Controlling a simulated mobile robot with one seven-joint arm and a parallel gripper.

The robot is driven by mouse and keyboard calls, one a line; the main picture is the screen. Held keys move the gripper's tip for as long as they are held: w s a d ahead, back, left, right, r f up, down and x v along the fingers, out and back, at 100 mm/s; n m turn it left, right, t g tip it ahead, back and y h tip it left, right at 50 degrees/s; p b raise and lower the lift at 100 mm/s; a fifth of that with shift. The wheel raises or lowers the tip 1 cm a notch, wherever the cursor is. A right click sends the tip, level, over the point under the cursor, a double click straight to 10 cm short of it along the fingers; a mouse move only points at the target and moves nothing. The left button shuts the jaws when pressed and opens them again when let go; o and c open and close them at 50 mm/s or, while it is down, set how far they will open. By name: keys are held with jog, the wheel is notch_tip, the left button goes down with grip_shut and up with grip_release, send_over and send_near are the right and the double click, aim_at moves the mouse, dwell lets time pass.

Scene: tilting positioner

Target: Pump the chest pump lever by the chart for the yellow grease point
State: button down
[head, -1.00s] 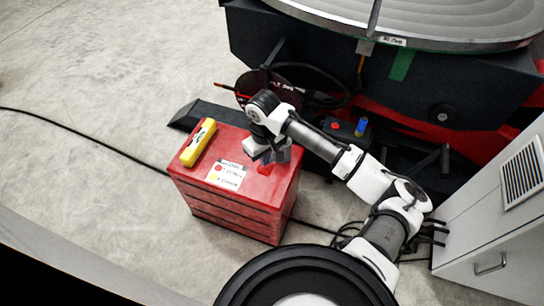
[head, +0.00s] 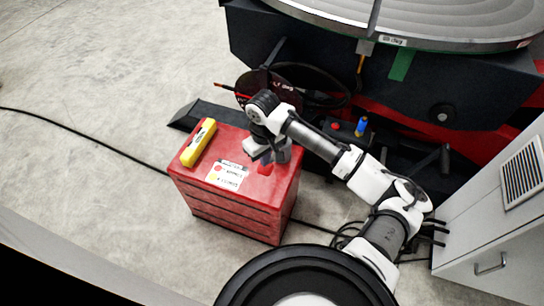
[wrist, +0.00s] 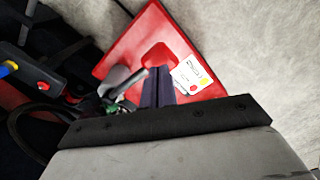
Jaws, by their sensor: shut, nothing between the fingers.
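The red chest (head: 235,208) stands on the floor with several drawer fronts. The chart (head: 228,175) is a white card on its top with a red and a yellow mark; its print is too small to read. The chart also shows in the wrist view (wrist: 191,74). My gripper (head: 267,157) is over the chest's right part, shut and empty; its fingers (wrist: 158,86) point at the chest top beside a raised red block (wrist: 157,57). A grey lever-like bar (wrist: 122,82) lies left of the fingers in the wrist view; I cannot tell whether they touch it. The yellow grease point is not identifiable.
A yellow bar-shaped object (head: 198,143) lies on the chest's left edge. Behind stands the positioner with its round table (head: 450,22) and dark body (head: 300,55). A grey cabinet (head: 495,235) is at right. A black cable (head: 85,143) crosses open floor at left.

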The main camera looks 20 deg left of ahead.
jog(key=shift+f, duration=0.1)
jog(key=shift+w+f+b, duration=0.1)
jog(key=shift+f+b, duration=2.05)
jog(key=shift+f, duration=1.6)
notch_tip(320, 180, up, 15)
jog(key=p, duration=1.3)
jog(key=shift+w+f, duration=0.1)
